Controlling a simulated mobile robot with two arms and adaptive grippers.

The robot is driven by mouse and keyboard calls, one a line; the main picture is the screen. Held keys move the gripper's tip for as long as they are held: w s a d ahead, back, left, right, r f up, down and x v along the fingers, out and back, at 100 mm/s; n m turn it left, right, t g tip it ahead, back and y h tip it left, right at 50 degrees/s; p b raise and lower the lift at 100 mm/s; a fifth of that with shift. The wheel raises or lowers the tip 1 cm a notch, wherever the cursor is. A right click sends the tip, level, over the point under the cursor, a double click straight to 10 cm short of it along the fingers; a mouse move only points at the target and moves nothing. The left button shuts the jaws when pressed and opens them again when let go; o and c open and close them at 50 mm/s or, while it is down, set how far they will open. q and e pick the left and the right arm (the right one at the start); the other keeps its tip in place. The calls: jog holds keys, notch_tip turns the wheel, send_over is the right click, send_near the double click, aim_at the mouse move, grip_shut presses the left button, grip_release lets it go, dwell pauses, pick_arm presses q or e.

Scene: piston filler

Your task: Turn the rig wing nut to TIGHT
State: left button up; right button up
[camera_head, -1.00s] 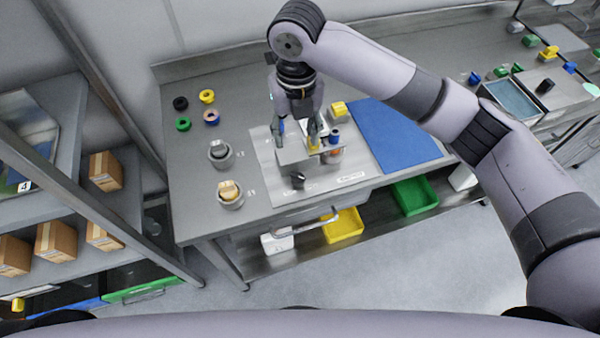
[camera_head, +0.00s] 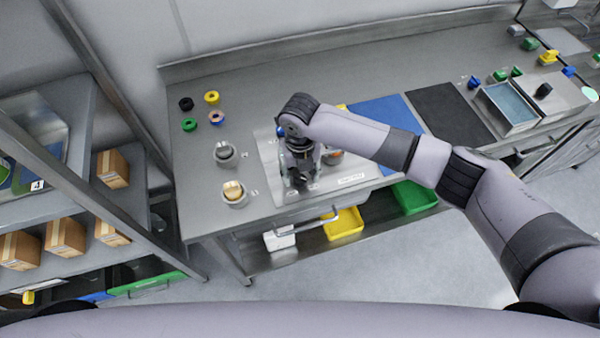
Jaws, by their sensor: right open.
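The rig stands on a pale plate (camera_head: 325,187) on the grey bench. My right gripper (camera_head: 300,182) points down over the front of the rig and hides most of it. The gripper is open, with a finger on each side of a small dark part (camera_head: 297,179) at the rig's front. That part may be the wing nut, but its shape and angle cannot be made out. I cannot tell whether the fingers touch it. A brownish, jar-like item (camera_head: 333,157) shows just right of the gripper. My left gripper is not in view.
Two round fixtures (camera_head: 226,154) (camera_head: 234,194) stand left of the plate, the nearer holding a tan piece. Several coloured rings (camera_head: 212,97) lie behind them. A blue mat (camera_head: 400,116) and a black mat (camera_head: 448,112) lie to the right.

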jog(key=shift+f, duration=0.65)
jog(key=shift+c, duration=0.4)
grip_shut()
